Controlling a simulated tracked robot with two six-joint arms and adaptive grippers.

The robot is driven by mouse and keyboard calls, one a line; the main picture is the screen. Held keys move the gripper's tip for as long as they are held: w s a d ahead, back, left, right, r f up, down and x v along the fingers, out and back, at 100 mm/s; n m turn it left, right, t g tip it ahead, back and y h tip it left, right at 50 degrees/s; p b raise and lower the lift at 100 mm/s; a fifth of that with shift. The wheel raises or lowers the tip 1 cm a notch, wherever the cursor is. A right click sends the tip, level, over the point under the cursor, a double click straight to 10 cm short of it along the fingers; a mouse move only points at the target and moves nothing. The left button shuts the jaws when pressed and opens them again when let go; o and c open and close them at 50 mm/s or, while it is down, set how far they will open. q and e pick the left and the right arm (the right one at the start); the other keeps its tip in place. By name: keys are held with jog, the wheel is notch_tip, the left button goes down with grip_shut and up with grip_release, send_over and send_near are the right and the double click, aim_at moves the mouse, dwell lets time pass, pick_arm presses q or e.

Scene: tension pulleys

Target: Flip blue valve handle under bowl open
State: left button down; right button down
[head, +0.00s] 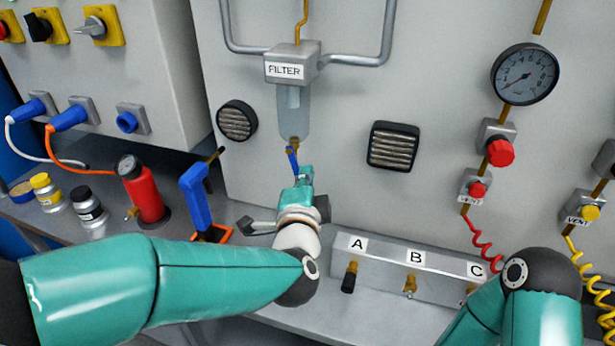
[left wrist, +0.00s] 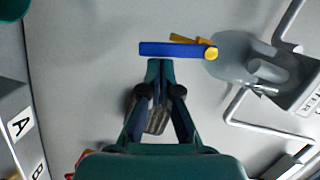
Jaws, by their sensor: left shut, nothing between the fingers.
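The filter bowl (head: 293,112) is a clear cup under the block labelled FILTER (head: 291,69) on the grey panel. The blue valve handle (head: 293,160) hangs below its brass fitting. In the left wrist view the blue handle (left wrist: 170,49) lies across the picture, with its brass pivot at the bowl's (left wrist: 232,58) end. My left gripper (left wrist: 160,65) is shut and empty, its fingertips right at the handle's side; I cannot tell whether they touch. In the head view my left gripper (head: 303,176) is just below the handle. My right gripper is not in view; only its arm shows.
A manifold marked A, B, C (head: 400,262) stands below right. A blue-handled tool (head: 195,200), a red cylinder (head: 141,190) and small jars (head: 87,206) stand on the left shelf. A gauge (head: 525,74) and red knob (head: 500,152) are at right. Grey pipes flank the filter.

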pick_arm(q)
jog(key=shift+w+a+f+m+t+p, duration=0.25)
jog(key=shift+a+f+m+p, duration=0.3)
jog(key=shift+m, duration=0.45)
jog(key=shift+r, duration=0.1)
